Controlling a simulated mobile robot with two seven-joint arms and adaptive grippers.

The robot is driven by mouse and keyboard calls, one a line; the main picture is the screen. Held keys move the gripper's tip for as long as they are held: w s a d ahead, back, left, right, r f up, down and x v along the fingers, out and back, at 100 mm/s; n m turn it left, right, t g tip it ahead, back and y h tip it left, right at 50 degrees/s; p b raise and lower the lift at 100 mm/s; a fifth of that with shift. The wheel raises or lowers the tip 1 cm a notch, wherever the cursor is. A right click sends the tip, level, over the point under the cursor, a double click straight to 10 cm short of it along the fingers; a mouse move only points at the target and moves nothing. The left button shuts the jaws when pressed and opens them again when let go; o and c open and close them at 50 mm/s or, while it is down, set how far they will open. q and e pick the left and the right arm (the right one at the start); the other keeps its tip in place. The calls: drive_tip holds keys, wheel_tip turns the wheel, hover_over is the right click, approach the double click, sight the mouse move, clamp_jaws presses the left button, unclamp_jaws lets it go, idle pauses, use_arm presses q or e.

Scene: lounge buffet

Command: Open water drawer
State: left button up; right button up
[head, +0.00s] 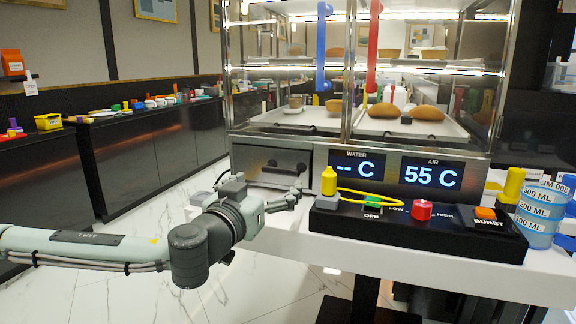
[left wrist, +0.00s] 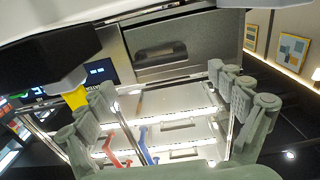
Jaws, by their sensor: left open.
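The water drawer (head: 255,176) is a grey metal front at the lower left of the glass display cabinet, left of the WATER screen (head: 356,172). It looks shut, with a dark recessed handle (head: 272,164). My left gripper (head: 294,193) is low in front of the drawer, above the white counter, open and empty. In the left wrist view the picture is turned over; the drawer front (left wrist: 190,34) and its handle slot (left wrist: 160,51) show beyond and between my spread fingers (left wrist: 168,98). I see no contact with the handle. My right gripper is not in view.
A black control panel (head: 400,232) with a yellow plug and cable, green and red knobs and an orange button sits just right of my gripper. Blue measuring cups (head: 540,215) stand at the right edge. Bread lies inside the cabinet. Floor is clear at left.

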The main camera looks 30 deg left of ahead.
sight(279, 172)
use_arm(q)
drive_tip(key=shift+w+a+r, duration=0.15)
drive_tip(key=shift+w, duration=0.2)
drive_tip(key=p+x, duration=0.1)
drive_tip(key=x, duration=0.4)
drive_tip(key=shift+w+p, duration=0.3)
drive_tip(key=shift+w, duration=0.05)
drive_tip(key=shift+w+a, duration=0.1)
drive_tip(key=shift+w, duration=0.35)
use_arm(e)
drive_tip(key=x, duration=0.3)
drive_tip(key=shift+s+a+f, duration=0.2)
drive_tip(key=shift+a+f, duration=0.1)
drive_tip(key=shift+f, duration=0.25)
use_arm(q)
drive_tip(key=shift+c, duration=0.2)
drive_tip(key=c, duration=1.7)
drive_tip(key=shift+o, duration=0.2)
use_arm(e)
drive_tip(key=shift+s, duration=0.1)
